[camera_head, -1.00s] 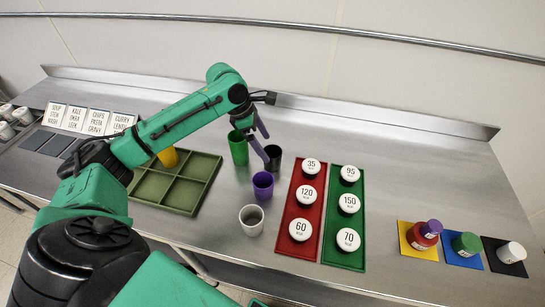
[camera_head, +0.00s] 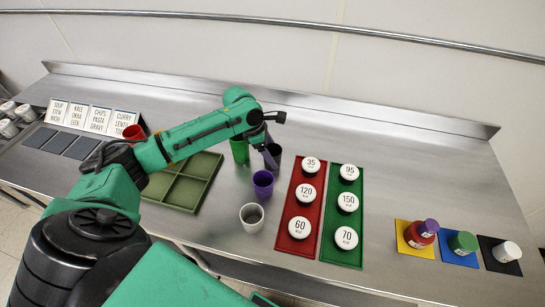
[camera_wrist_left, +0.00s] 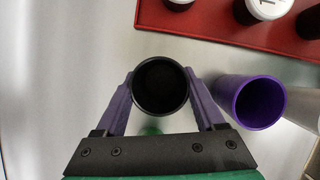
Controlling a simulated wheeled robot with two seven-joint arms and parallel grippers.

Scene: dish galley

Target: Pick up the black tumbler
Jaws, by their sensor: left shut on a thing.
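The black tumbler (camera_head: 274,152) stands upright on the steel counter, behind the purple tumbler. In the left wrist view the black tumbler (camera_wrist_left: 160,86) is seen from above, with its round mouth between two purple fingers. My left gripper (camera_head: 270,158) is shut on it, one finger on each side, touching its wall. The arm partly hides the tumbler in the head view. My right gripper is not in view.
A green tumbler (camera_head: 239,150), a purple tumbler (camera_head: 263,183) and a white tumbler (camera_head: 252,217) stand close by. A red tray (camera_head: 289,246) and a green tray (camera_head: 336,256) hold labelled round jars to the right. An olive divided tray (camera_head: 197,193) lies left.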

